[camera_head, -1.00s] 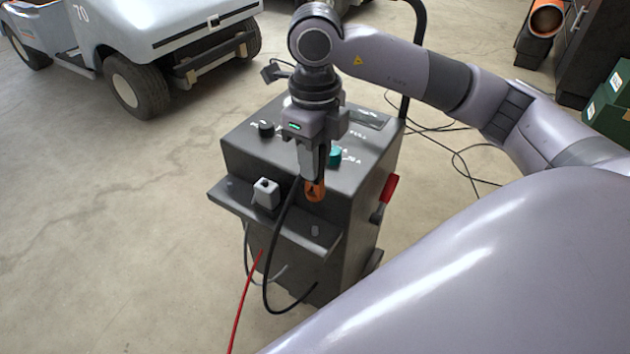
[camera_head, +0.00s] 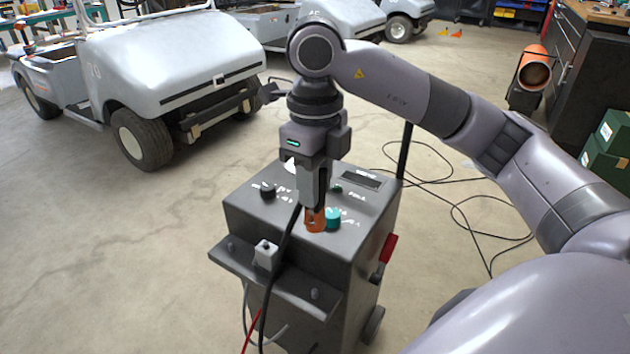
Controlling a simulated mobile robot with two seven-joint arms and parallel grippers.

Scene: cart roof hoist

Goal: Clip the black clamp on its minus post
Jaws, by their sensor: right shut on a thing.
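My right gripper (camera_head: 316,205) hangs pointing down above the dark charger box (camera_head: 299,243). It is shut on the clamp (camera_head: 315,219), whose lower end shows orange. The black cable (camera_head: 282,245) runs down from it over the front of the box. The fingers hide most of the clamp body. The clamp appears in front of the box's top panel, near a teal knob (camera_head: 333,217); whether it touches the panel I cannot tell. I cannot make out a marked minus post. My left gripper is out of view.
The box's front ledge carries a pale block (camera_head: 265,255) and small pegs (camera_head: 315,294). A red cable (camera_head: 251,332) hangs below. A pale cart (camera_head: 172,70) stands at the left. Loose cables (camera_head: 462,215) lie on the floor at right.

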